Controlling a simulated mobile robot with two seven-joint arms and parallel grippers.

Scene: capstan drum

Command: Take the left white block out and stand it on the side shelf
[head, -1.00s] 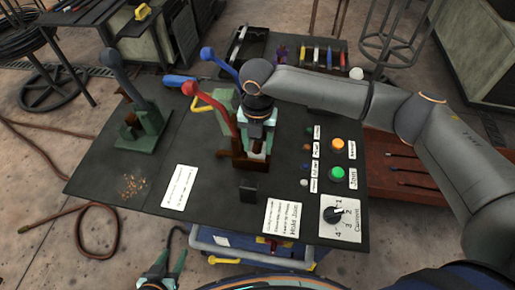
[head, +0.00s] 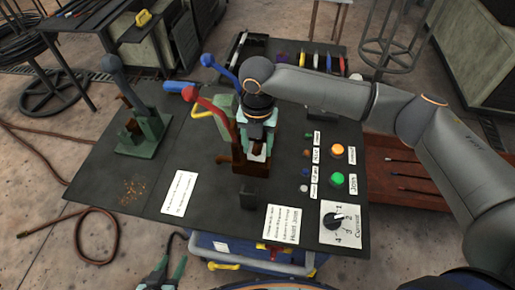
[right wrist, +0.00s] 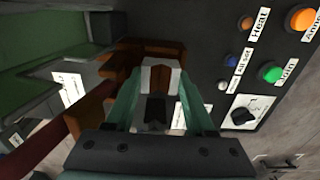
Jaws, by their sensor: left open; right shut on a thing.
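My right gripper (head: 258,147) reaches down at the brown fixture (head: 250,167) beside the red lever (head: 211,103). In the right wrist view its teal fingers (right wrist: 160,82) are shut on a white piece (right wrist: 147,76) with a brown strip (right wrist: 160,79) down its middle. I cannot tell whether the white is one block or two. It still sits at the brown fixture; a little white shows in the head view (head: 259,157). My left gripper (head: 163,272) is open and empty at the bottom edge, off the table's front. A low red-brown shelf-like surface (head: 385,190) lies at the right.
A green fixture with a grey lever (head: 145,135) stands on the table's left. A small black block (head: 248,194) stands in front of the brown fixture. Buttons (head: 337,181) and a dial (head: 334,220) are at the right. Several thin rods (head: 405,172) lie on the red-brown surface.

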